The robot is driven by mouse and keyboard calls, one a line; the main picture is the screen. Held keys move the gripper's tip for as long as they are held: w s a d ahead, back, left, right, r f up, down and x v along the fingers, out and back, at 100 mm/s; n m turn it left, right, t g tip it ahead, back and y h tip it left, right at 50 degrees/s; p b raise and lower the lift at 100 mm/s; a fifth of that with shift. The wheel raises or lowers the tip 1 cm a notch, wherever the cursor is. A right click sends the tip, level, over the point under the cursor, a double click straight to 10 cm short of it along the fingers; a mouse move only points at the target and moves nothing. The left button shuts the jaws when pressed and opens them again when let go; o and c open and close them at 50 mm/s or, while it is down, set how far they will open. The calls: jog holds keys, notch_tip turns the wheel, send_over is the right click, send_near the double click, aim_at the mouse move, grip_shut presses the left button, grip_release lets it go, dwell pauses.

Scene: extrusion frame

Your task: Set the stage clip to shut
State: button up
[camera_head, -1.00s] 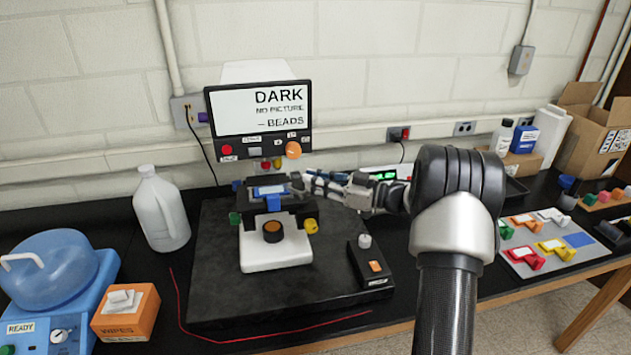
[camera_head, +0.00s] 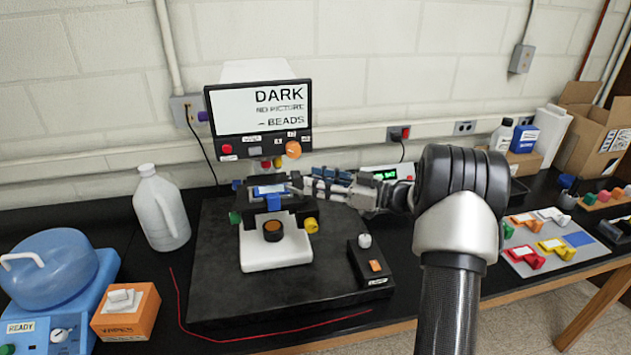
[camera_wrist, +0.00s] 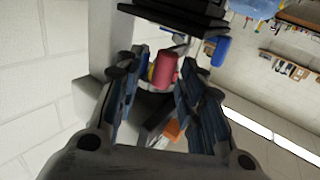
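The microscope (camera_head: 262,250) stands on a dark slab, with a black stage (camera_head: 243,203) that carries a slide with a blue edge. A blue tab (camera_head: 273,202) shows at the front of the stage; I cannot tell for certain that it is the stage clip, or whether the clip is shut. My gripper (camera_head: 306,184) reaches in from the right, beside the stage. In the wrist view my gripper (camera_wrist: 164,68) has its two fingers apart with nothing gripped. A red cylinder (camera_wrist: 165,70) shows beyond and between the fingers. A blue part (camera_wrist: 220,50) lies outside the right finger.
The display (camera_head: 258,108) rises above the stage. A yellow knob (camera_head: 311,225) and green knob (camera_head: 235,217) flank it. A black control box (camera_head: 370,265) is at front right, a white jug (camera_head: 161,210) at left. The slab's front is clear.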

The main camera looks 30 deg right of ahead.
jog(key=v, duration=1.1)
jog(key=shift+s+d, duration=0.1)
